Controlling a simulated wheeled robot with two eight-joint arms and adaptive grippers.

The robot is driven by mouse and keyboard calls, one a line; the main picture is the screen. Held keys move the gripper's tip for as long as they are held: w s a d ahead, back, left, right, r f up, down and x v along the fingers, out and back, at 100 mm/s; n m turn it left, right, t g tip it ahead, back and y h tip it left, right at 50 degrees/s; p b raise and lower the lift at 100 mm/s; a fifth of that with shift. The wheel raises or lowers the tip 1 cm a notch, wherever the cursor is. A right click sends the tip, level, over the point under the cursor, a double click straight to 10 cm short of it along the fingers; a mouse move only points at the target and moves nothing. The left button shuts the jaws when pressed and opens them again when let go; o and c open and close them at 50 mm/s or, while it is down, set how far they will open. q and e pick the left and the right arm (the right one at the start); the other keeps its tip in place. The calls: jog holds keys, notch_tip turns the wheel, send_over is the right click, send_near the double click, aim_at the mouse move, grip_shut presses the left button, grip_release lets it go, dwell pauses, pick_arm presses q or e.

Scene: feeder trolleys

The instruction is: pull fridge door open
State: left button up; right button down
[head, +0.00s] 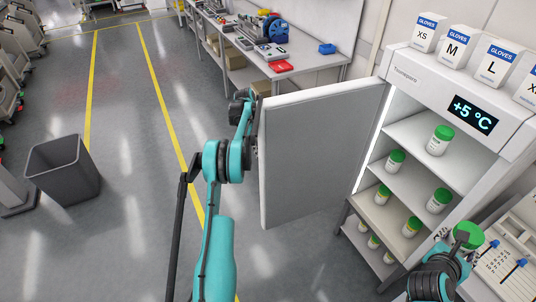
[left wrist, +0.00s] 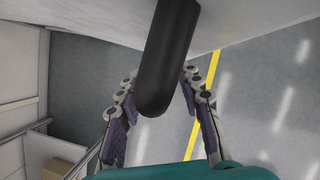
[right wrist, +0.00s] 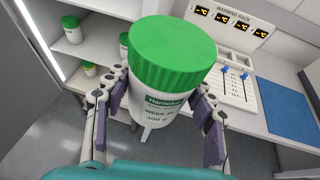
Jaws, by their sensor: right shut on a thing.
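The fridge door (head: 315,145) stands wide open, swung out to the left of the fridge (head: 408,72), its inner face toward the head camera. My left gripper (head: 243,102) is at the door's outer side, partly hidden behind its edge. In the left wrist view the dark door handle (left wrist: 168,60) lies between the fingers of my left gripper (left wrist: 160,76), which are spread on both sides of it. My right gripper (right wrist: 160,90) is shut on a white jar with a green lid (right wrist: 172,60), upright in front of the fridge's right side; the jar also shows in the head view (head: 468,236).
Several green-lidded jars stand on the fridge shelves, one jar (head: 440,140) on the top shelf. Glove boxes (head: 453,42) sit on the fridge. A warming rack (right wrist: 235,80) stands at right. A grey bin (head: 62,168) is at left; a workbench (head: 310,55) is behind the door.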

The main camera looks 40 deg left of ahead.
pick_arm(q)
jog(key=v, duration=0.7)
jog(key=shift+r, duration=0.3)
jog(key=shift+w, duration=0.15)
pick_arm(e)
jog(key=shift+w+a, duration=0.1)
pick_arm(q)
jog(key=x, duration=0.8)
jog(key=shift+s, duration=0.35)
pick_arm(e)
jog(key=shift+d, duration=0.25)
jog(key=shift+a, duration=0.1)
pick_arm(q)
jog(key=shift+a, duration=0.1)
pick_arm(e)
jog(key=shift+a, duration=0.1)
